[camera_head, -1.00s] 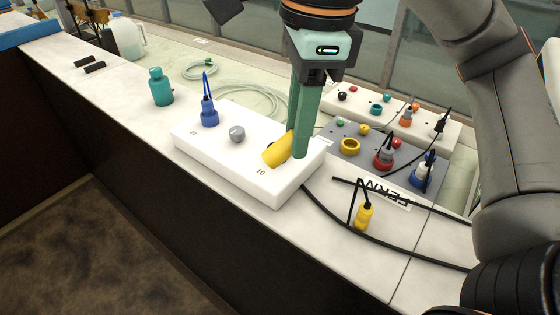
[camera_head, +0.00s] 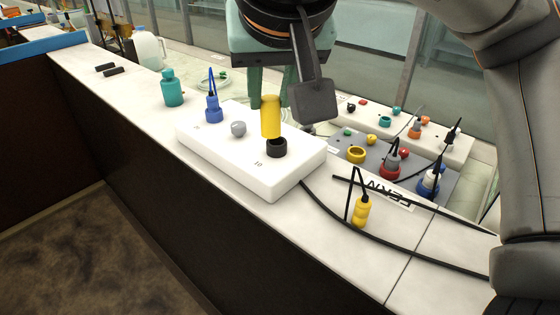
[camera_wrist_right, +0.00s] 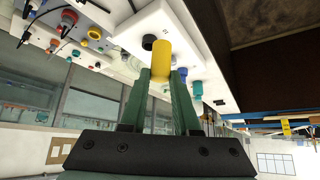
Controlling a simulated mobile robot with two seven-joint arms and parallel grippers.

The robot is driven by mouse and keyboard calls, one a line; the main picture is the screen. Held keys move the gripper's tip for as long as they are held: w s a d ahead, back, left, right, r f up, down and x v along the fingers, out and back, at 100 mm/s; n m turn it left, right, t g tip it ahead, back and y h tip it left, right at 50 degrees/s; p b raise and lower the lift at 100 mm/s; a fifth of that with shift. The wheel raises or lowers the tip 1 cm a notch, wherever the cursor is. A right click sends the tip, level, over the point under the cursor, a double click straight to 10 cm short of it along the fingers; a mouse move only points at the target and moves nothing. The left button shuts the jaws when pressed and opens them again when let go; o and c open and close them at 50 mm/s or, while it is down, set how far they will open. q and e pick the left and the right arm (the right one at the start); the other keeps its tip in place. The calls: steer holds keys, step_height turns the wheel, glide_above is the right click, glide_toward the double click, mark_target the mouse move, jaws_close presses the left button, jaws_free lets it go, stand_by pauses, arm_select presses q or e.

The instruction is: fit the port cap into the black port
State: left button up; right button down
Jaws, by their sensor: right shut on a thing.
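The port cap is a plain yellow cylinder (camera_head: 271,117), upright in the head view. My right gripper (camera_head: 272,98) is shut on it, with a green finger on either side and the fingertips partly hidden behind it. The black port (camera_head: 277,149) is a short dark ring on the white box (camera_head: 245,168). The cap's lower end overlaps the port's far rim in the head view; I cannot tell whether they touch. In the right wrist view the cap (camera_wrist_right: 161,58) is between the fingers, with the black port (camera_wrist_right: 148,42) beside its far end. My left gripper is not in view.
A blue plug (camera_head: 213,108) and a grey knob (camera_head: 238,129) stand on the same box. A teal bottle (camera_head: 172,90) is to the left. A grey panel (camera_head: 375,160) with coloured ports and a yellow plug (camera_head: 361,211) with a black cable lie right.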

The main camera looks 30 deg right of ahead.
steer(key=shift+n+t+y, duration=0.4)
steer(key=shift+n+t, duration=0.1)
steer(key=shift+n, duration=0.2)
steer(key=shift+w, duration=0.15)
steer(key=shift+n, duration=0.3)
steer(key=w+d+f+b, duration=0.1)
steer(key=w+d+f, duration=0.1)
steer(key=w+f, duration=0.1)
steer(key=w+d+f, duration=0.2)
steer(key=w, duration=0.2)
steer(key=w+d+f+b, duration=0.1)
steer(key=w+d+f, duration=0.2)
steer(key=shift+w+f+b, duration=0.3)
steer(key=shift+w, duration=0.1)
steer(key=shift+w+d+f, duration=0.1)
steer(key=shift+w+f, duration=0.15)
steer(key=shift+f, duration=0.1)
steer(key=shift+w+d+f+b, duration=0.1)
steer(key=shift+f+b, duration=0.05)
steer(key=shift+f, duration=0.75)
steer(key=shift+w+d+f+b, duration=0.1)
steer(key=shift+f+b, duration=0.05)
steer(key=shift+f, duration=0.75)
steer(key=shift+a+f, duration=0.1)
steer(key=c, duration=0.6)
jaws_free()
steer(key=shift+c, duration=0.2)
